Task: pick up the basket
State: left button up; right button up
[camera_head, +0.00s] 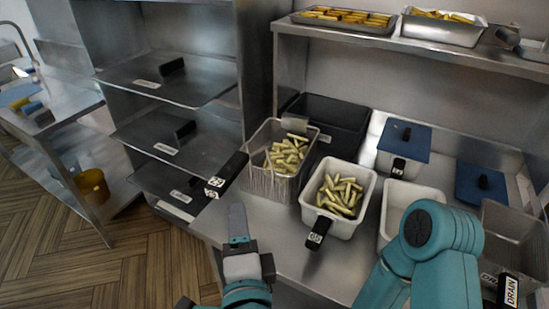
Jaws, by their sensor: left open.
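A wire basket (258,180) holding several golden fries stands on the steel counter left of centre, with its black handle (227,174) pointing toward the lower left. A white container (352,225), also filled with fries, stands right beside it with a black, labelled handle (318,233). My left gripper (252,243) is open and empty, low in the picture. It is in front of the basket and below its handle, apart from both. My right arm shows at the lower right, but its gripper is not in view.
A black bin (338,112) stands behind the basket. Blue-lidded containers (404,138) and a steel pan (515,235) are at the right. Trays of food (445,28) stand on the upper shelf. A shelving rack (165,75) is at the left. Bare floor shows at the lower left.

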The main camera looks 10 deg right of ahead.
pick_arm(q)
jog(key=d, duration=0.2)
jog(key=p, duration=0.2)
send_near(244, 165)
jog(key=shift+h, duration=0.3)
jog(key=w, duration=0.4)
jog(key=shift+a+f, duration=0.25)
jog(key=shift+a, duration=0.1)
jog(key=shift+w+d, duration=0.15)
jog(key=shift+w, duration=0.5)
jog(key=w, duration=0.1)
jog(key=w+p, duration=0.1)
jog(key=w, duration=0.2)
jog(key=shift+w+r, duration=0.25)
jog(key=shift+w, duration=0.05)
jog(key=shift+w+f, duration=0.15)
jog(key=shift+w, duration=0.2)
jog(key=shift+s, duration=0.1)
grip_shut()
